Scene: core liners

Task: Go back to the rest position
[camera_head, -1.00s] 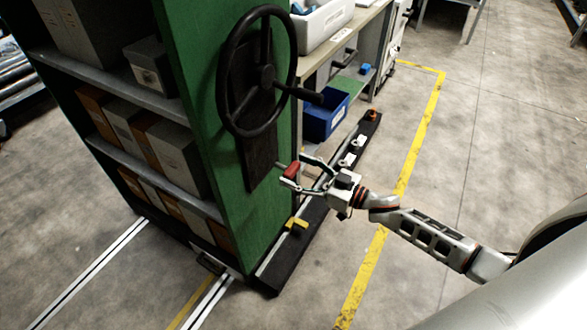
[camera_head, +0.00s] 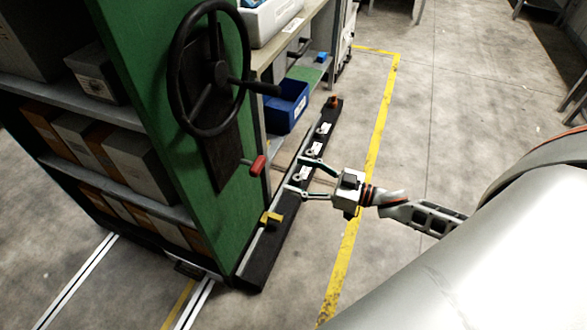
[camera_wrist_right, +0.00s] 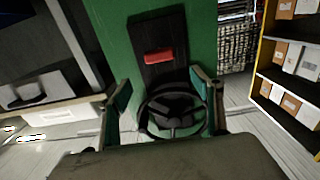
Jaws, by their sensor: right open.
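My right gripper (camera_head: 294,176) is open and empty in the head view. Its fingers point left toward the green shelf end panel (camera_head: 222,190), with a gap between them and the red handle (camera_head: 258,166). The red handle sticks out from a dark plate on that panel. In the right wrist view the red handle (camera_wrist_right: 158,56) shows beyond the spread fingers (camera_wrist_right: 163,98), and the black handwheel (camera_wrist_right: 172,112) shows between them. The left gripper is in neither view.
The black handwheel (camera_head: 209,70) projects from the panel above the handle. A dark floor rail (camera_head: 288,212) with a yellow block (camera_head: 271,217) runs below the gripper. A blue bin (camera_head: 287,106) stands behind. Open floor with a yellow line (camera_head: 375,150) lies to the right.

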